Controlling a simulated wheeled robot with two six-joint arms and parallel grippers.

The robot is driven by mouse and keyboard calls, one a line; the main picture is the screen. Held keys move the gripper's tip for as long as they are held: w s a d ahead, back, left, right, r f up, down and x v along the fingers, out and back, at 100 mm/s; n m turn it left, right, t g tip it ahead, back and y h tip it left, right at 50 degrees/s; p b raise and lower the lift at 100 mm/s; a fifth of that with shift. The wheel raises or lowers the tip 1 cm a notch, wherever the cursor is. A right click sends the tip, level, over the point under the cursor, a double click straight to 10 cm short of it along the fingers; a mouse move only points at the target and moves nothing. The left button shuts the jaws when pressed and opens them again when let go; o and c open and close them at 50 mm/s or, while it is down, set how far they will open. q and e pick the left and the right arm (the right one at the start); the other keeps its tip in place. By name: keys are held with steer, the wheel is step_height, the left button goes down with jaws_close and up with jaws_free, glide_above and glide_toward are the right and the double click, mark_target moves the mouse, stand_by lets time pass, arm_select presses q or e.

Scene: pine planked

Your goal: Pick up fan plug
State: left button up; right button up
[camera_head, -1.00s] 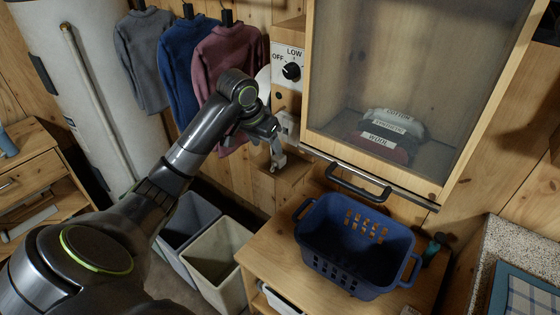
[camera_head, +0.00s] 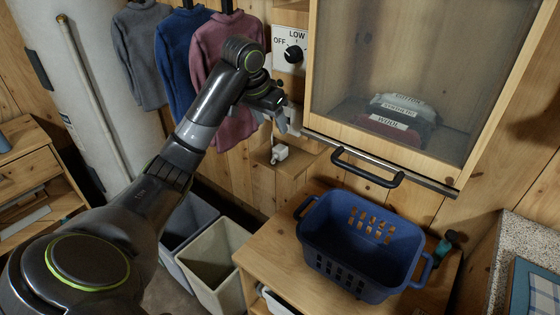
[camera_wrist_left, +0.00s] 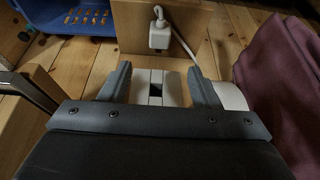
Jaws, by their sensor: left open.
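The fan plug (camera_head: 280,153) is a small white block with a white cord, resting on a small wooden ledge (camera_head: 290,172) below the wall panel. In the left wrist view the plug (camera_wrist_left: 159,36) is at the top middle, beyond the fingertips. My left gripper (camera_head: 282,117) is open above the plug and apart from it. Its two grey fingers (camera_wrist_left: 160,82) show in the left wrist view. Between them is a white piece with a dark slot (camera_wrist_left: 156,90), which I cannot identify surely. My right gripper is in no view.
A dial panel (camera_head: 290,53) and a glass-fronted cabinet (camera_head: 445,183) with a dark handle are close to the gripper. A blue basket (camera_head: 345,272) stands on a wooden stand. Sweaters (camera_head: 228,75) hang at left, above two bins (camera_head: 208,262).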

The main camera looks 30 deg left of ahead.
mark_target(280, 147)
arm_select(q)
steer(key=x, duration=0.3)
steer(key=shift+w+f, duration=0.15)
steer(key=shift+f, duration=0.15)
steer(key=shift+w+f, duration=0.15)
steer(key=shift+f, duration=0.2)
steer(key=shift+w+f, duration=0.1)
steer(key=shift+f, duration=0.4)
steer(key=p+x, duration=0.1)
steer(key=x, duration=0.3)
steer(key=shift+d+f, duration=0.1)
steer(key=shift+f, duration=0.25)
steer(key=c, duration=1.2)
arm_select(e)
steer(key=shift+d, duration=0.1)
